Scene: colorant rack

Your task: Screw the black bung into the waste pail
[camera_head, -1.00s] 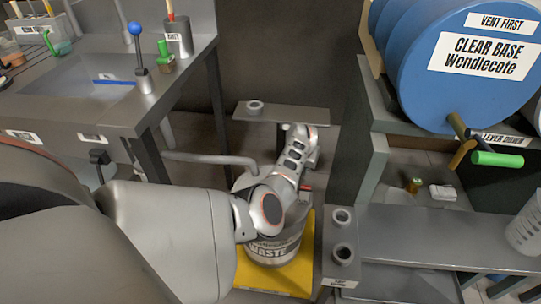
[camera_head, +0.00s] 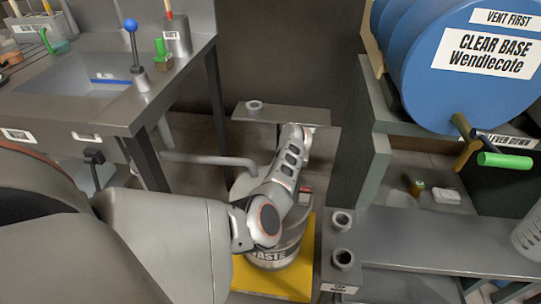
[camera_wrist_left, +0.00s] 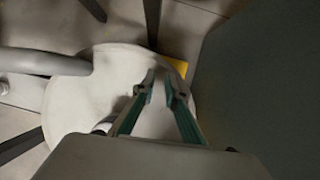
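The waste pail (camera_head: 272,258) is a pale bucket with a "WASTE" label, standing on a yellow base (camera_head: 262,279) on the floor. My left arm reaches down over it and hides much of its top; my left gripper is hidden in the head view. In the left wrist view, my left gripper (camera_wrist_left: 161,88) points at a pale, flat round surface, which appears to be the pail's top (camera_wrist_left: 75,102). Its fingertips are close together with a narrow gap, and I see nothing between them. I cannot make out the black bung. My right gripper is not in view.
A small shelf with a ring (camera_head: 254,106) stands behind the pail. A holder with two grey sockets (camera_head: 342,221) is close on its right. A bent grey pipe (camera_head: 210,159) runs from the sink bench towards the pail. A blue drum (camera_head: 455,75) stands upper right.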

